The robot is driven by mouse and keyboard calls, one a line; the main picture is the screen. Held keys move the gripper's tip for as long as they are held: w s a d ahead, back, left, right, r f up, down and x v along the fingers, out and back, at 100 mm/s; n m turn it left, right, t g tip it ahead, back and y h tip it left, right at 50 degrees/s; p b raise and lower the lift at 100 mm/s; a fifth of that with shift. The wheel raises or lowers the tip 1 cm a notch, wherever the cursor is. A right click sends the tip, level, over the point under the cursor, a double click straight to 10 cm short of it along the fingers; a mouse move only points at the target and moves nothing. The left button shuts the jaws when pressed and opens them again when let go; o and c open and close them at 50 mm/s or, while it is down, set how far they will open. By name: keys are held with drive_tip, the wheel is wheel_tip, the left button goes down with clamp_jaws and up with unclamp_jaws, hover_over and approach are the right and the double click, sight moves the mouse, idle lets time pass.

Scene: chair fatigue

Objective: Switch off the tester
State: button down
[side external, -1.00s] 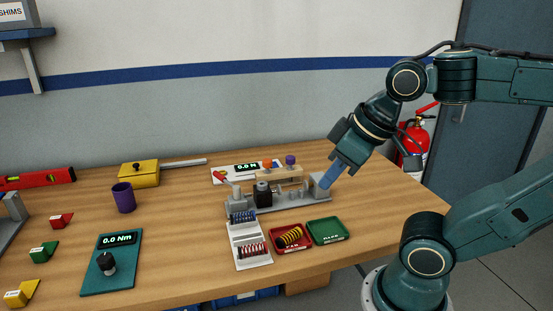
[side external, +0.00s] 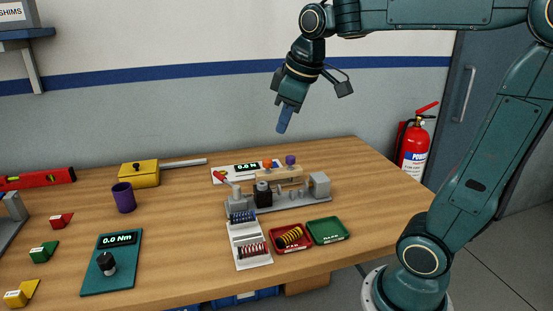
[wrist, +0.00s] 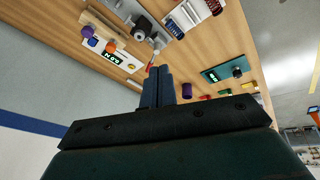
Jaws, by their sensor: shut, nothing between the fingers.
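A grey bench fixture (side external: 290,204) with a black block (side external: 263,195) and a grey end block (side external: 319,185) stands mid-table. Behind it, a white panel (side external: 232,174) has a display reading 0.0 N and a red part (side external: 219,175) at its left end. Which item is the switch is too small to tell. The fixture (wrist: 147,22) and panel (wrist: 112,57) also show in the wrist view. My gripper (side external: 283,128) is shut and empty, in the air well above the fixture, touching nothing. Its blue fingers (wrist: 158,72) point toward the table.
A spring tray (side external: 250,256), red tray (side external: 291,247) and green tray (side external: 328,231) lie in front. A teal 0.0 Nm meter (side external: 111,275) and purple cup (side external: 123,198) are left.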

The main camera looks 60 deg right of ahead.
drive_tip(key=w+d+n, duration=0.1)
drive_tip(key=w+d, duration=0.5)
drive_tip(key=w, duration=0.1)
drive_tip(key=n+g, duration=0.3)
drive_tip(key=n, duration=0.2)
hover_over(275, 163)
drive_tip(key=s+a, duration=0.1)
wheel_tip(275, 163, down, 12)
drive_tip(key=shift+s+r, duration=0.15)
drive_tip(key=shift+a, duration=0.15)
drive_tip(key=f, duration=0.9)
drive_tip(key=w+d+f, duration=0.1)
drive_tip(key=f, duration=0.4)
drive_tip(key=shift+w+d, duration=0.1)
